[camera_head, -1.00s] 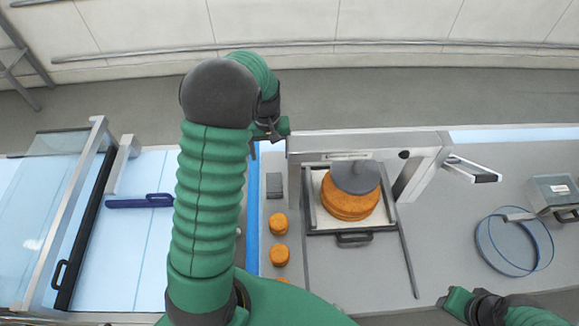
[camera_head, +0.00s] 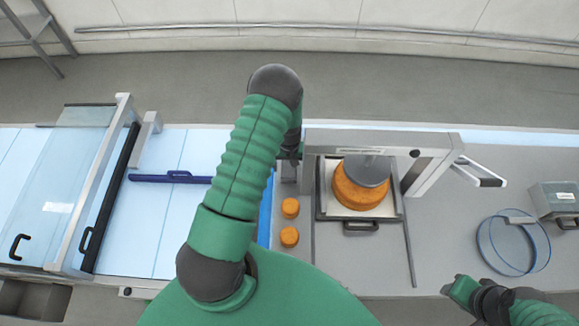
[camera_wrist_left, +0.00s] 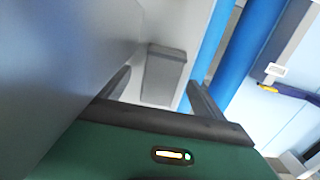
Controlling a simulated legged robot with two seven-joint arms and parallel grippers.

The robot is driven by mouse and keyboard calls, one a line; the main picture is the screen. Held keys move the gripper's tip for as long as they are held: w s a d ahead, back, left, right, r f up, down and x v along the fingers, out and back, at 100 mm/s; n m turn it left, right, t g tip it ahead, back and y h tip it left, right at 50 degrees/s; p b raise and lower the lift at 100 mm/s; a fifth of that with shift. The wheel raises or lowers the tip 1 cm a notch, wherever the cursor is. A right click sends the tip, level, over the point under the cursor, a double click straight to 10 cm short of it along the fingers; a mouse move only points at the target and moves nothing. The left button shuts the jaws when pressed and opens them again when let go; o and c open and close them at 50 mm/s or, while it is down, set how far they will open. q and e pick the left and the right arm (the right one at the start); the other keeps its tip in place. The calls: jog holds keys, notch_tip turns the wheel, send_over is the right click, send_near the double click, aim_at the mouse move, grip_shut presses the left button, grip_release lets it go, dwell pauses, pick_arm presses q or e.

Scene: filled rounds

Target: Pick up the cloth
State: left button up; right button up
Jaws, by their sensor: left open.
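No plainly recognisable cloth shows. A small grey rectangular piece (camera_wrist_left: 163,75), perhaps the folded cloth, lies on the pale grey worktop in the left wrist view. In the head view the grey piece (camera_head: 289,172) is partly hidden by my left arm, left of the press. My left gripper (camera_head: 291,154) is above and close to it; its fingertips are hard to make out there. In the left wrist view the left gripper (camera_wrist_left: 158,84) is open and empty, with the piece seen between its fingers. My right gripper (camera_head: 458,288) is low at the right, its jaws unclear.
A press frame (camera_head: 385,140) stands right of the left gripper, over a tray (camera_head: 360,214) with an orange round (camera_head: 352,190). Small orange rounds (camera_head: 290,208) lie in front.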

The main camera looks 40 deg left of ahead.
pick_arm(q)
jog(key=shift+f, duration=0.5)
jog(key=shift+a+f, duration=0.25)
jog(key=shift+f, duration=0.1)
jog(key=shift+d+r, duration=0.1)
jog(key=shift+d, duration=0.05)
jog(key=c, duration=1.5)
jog(key=shift+r+b, duration=0.8)
jog(key=shift+b, duration=0.05)
jog(key=shift+s+a+r+b, duration=0.4)
jog(key=shift+s+r+b, duration=0.2)
jog(key=shift+r+b, duration=0.25)
jog(key=s+a+b, duration=0.1)
jog(key=s+b, duration=0.1)
jog(key=s, duration=0.2)
jog(key=s+a+r+b, duration=0.1)
jog(key=s+a, duration=0.1)
jog(key=s, duration=0.3)
jog(key=s+a+b, duration=0.2)
jog(key=s, duration=0.2)
jog(key=shift+s+a+r+b, duration=0.15)
jog(key=shift+s+r+b, duration=0.2)
